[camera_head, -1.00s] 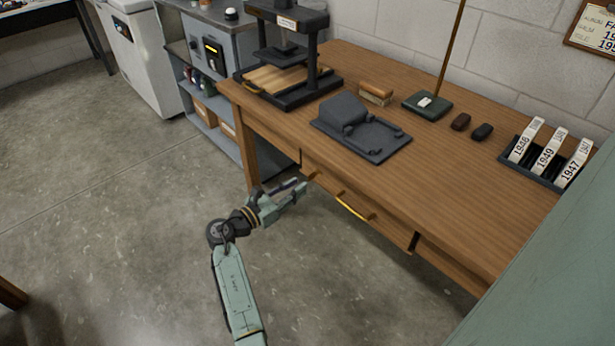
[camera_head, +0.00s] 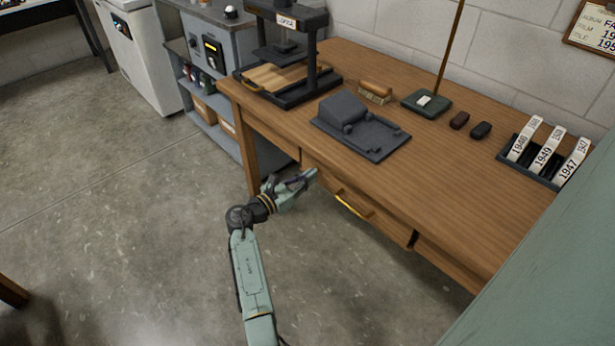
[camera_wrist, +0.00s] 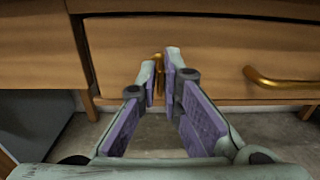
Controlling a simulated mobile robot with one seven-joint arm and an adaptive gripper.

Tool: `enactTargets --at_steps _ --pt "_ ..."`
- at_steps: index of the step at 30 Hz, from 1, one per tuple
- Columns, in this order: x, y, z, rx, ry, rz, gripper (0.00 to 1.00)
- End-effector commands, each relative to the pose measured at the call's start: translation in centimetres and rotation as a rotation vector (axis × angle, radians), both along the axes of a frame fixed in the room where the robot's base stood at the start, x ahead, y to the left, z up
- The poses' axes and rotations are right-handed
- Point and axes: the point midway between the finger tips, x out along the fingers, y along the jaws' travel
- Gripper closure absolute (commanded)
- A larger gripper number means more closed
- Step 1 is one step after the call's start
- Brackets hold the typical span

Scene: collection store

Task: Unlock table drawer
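The wooden table's drawer (camera_head: 376,218) is closed, and its front also fills the upper wrist view (camera_wrist: 215,50). A small upright brass piece, apparently the key (camera_wrist: 158,72), sticks out from the drawer front left of the brass handle. My gripper (camera_head: 311,176) is at the left part of the drawer front. In the wrist view my fingertips (camera_wrist: 159,78) stand close on both sides of the brass key, with almost no gap to it. The keyhole is hidden, and the fingers cover the key in the head view.
The brass drawer handle (camera_head: 354,205) lies right of my fingers; it also shows in the wrist view (camera_wrist: 280,80). The tabletop (camera_head: 440,180) above carries a dark grey device (camera_head: 358,127), a press (camera_head: 290,60) and a year-label rack (camera_head: 530,172). The floor in front is open.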

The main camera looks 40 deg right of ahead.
Motion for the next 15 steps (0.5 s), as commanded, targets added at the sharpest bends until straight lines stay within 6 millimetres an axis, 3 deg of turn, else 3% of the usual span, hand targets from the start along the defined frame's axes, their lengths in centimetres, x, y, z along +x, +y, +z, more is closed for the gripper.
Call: enactTargets --at_steps 15 --pt "0.0 0.02 -0.02 0.0 -0.001 0.0 1.0"
